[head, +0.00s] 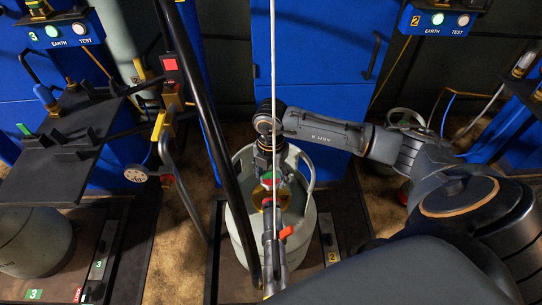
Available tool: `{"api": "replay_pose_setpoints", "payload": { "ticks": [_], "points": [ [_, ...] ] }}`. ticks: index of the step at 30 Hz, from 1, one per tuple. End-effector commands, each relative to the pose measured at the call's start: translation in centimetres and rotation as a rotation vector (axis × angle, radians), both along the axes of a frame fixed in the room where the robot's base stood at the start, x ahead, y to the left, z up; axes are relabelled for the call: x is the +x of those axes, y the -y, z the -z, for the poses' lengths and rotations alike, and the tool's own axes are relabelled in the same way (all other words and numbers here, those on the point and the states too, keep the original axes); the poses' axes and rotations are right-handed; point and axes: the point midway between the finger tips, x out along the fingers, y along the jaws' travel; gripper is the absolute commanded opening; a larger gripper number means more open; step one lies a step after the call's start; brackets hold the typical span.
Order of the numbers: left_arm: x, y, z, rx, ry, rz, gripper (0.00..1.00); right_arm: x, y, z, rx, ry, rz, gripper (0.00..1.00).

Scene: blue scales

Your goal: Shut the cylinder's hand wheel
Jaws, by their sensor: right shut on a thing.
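The grey-white gas cylinder (240,238) stands upright in the lower middle of the head view, with a raised collar around its top. My right gripper (266,170) points down inside the collar, over the valve. My left gripper is not in view.
A dark hose or pole (212,140) passes left of the cylinder, close to its collar. A black bracket shelf (70,150) stands at left. A blue cabinet (320,60) is behind. The cylinder stands on a low platform (340,215) marked 2.

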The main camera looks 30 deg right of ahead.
Motion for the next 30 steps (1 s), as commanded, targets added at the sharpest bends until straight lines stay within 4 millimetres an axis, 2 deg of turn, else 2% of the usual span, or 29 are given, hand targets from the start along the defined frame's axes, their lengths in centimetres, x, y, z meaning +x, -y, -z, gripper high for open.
{"api": "replay_pose_setpoints", "payload": {
  "ticks": [1,4,13,17,20,30],
  "points": [
    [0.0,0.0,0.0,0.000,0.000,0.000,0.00,0.1,0.1,0.0,-0.001,0.002,0.000,0.61],
    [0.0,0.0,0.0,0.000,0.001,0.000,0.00,0.1,0.0,0.0,-0.001,0.002,0.000,0.81],
    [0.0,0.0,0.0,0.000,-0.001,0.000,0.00,0.0,0.0,0.0,-0.001,0.000,-0.001,0.82],
    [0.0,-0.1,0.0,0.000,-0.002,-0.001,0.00,0.1,0.0,-0.6,0.000,0.002,-0.001,0.82],
    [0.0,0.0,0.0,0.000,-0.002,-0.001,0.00,0.2,0.0,-2.0,0.000,0.004,-0.002,0.82],
    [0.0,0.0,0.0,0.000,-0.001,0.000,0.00,0.1,0.0,-9.1,0.000,0.006,-0.001,0.82]
  ]
}}
